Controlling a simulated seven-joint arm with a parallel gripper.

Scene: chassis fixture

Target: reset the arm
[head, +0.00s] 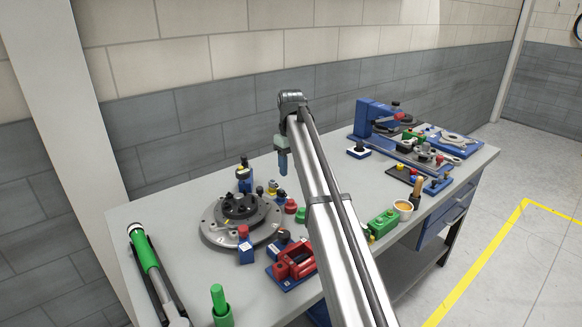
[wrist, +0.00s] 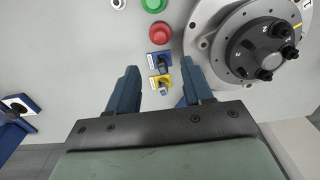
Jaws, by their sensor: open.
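My gripper (head: 283,166) hangs above the grey workbench (head: 205,187) from the far end of my arm. In the wrist view my gripper (wrist: 159,68) has its two blue fingers spread apart, with nothing held between them. Small blue and yellow blocks with plugs lie on the bench below, seen through the gap: a blue block (wrist: 153,62) and a yellow block (wrist: 155,85). My arm hides the middle of the bench in the head view.
A round grey fixture (head: 211,232) with a black hub stands left of my arm, near a red vise (head: 294,262). A green-and-silver tool (head: 145,250) lies at the left edge. At right are a blue press (head: 365,118), a green block (head: 383,223) and several small parts.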

